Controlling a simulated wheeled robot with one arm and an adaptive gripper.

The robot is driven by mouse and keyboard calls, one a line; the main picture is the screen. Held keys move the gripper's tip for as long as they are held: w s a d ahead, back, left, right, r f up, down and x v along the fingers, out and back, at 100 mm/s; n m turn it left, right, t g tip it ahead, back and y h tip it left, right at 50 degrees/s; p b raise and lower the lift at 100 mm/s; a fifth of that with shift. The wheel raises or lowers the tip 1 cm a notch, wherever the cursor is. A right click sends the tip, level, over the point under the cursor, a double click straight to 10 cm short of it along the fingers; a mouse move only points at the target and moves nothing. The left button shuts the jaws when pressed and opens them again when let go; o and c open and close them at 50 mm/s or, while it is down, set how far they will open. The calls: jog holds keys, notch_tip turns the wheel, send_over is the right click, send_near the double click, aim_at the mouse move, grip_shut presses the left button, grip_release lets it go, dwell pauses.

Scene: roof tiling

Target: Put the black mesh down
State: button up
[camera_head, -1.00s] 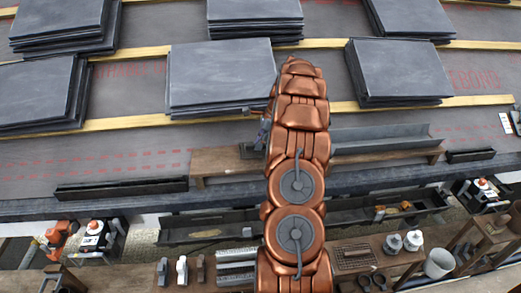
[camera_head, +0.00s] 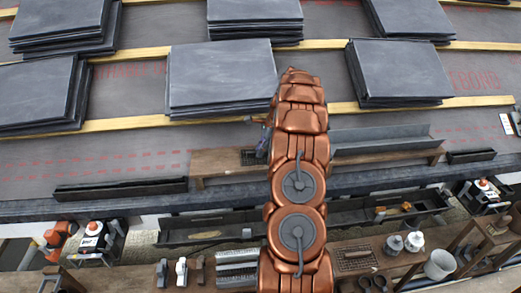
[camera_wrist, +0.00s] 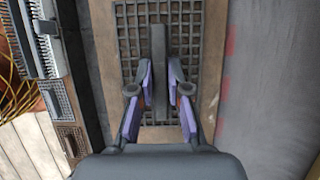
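The black mesh (camera_wrist: 182,22) is a dark square grid with a raised upright bar at its middle. In the wrist view it lies flat over a brown wooden plank (camera_wrist: 209,60). My gripper (camera_wrist: 160,82) is at this bar, with one purple-padded finger on each side, close against it. Whether the mesh rests fully on the plank or hangs just above it is hard to tell. In the head view a small part of the mesh (camera_head: 250,157) shows left of my copper arm, which hides the rest and most of the gripper.
Stacks of slate (camera_head: 220,75) lie on the roof along wooden battens (camera_head: 130,122). Grey gutter pieces (camera_head: 380,139) and a dark strip (camera_head: 120,188) lie near the plank. A workbench with tools, pots and another grid (camera_head: 356,257) runs along the front.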

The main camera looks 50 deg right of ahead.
jog(key=o, duration=0.4)
jog(key=p+v, duration=0.1)
jog(key=v, duration=1.1)
jog(key=shift+r+p, duration=0.25)
jog(key=shift+p, duration=0.05)
